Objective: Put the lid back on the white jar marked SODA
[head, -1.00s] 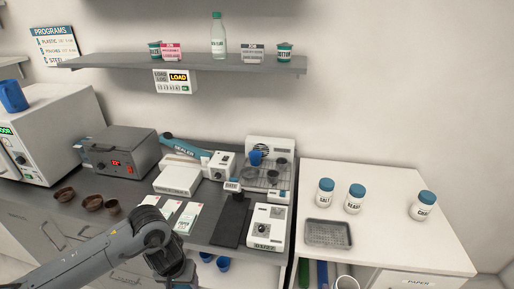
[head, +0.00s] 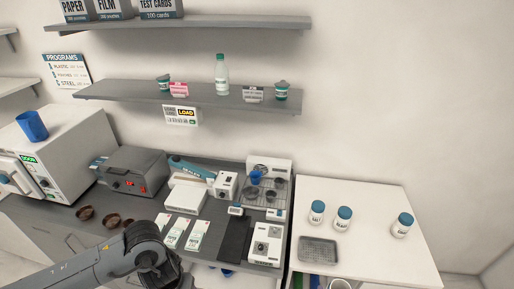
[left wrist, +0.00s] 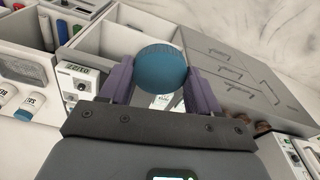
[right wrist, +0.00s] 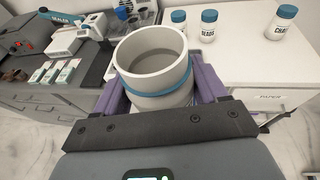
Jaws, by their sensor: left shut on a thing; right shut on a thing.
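My left gripper (left wrist: 148,85) is shut on a round blue lid (left wrist: 161,69), seen in the left wrist view with its domed face towards the camera. My right gripper (right wrist: 157,92) is shut on a white jar (right wrist: 150,83) with a blue band around it. The jar is uncovered, its mouth faces up and its inside looks grey. No SODA lettering shows on the visible side of it. Lid and jar are apart, each in its own gripper. In the head view only my left arm shows at the bottom; neither gripper's fingers show there.
Blue-lidded jars (head: 317,211), (head: 343,217) and (head: 402,225) stand on the white counter beside a grey tray (head: 318,250). Devices and cards crowd the dark bench (head: 150,205). A shelf (head: 130,92) runs along the wall. The counter's right part is mostly clear.

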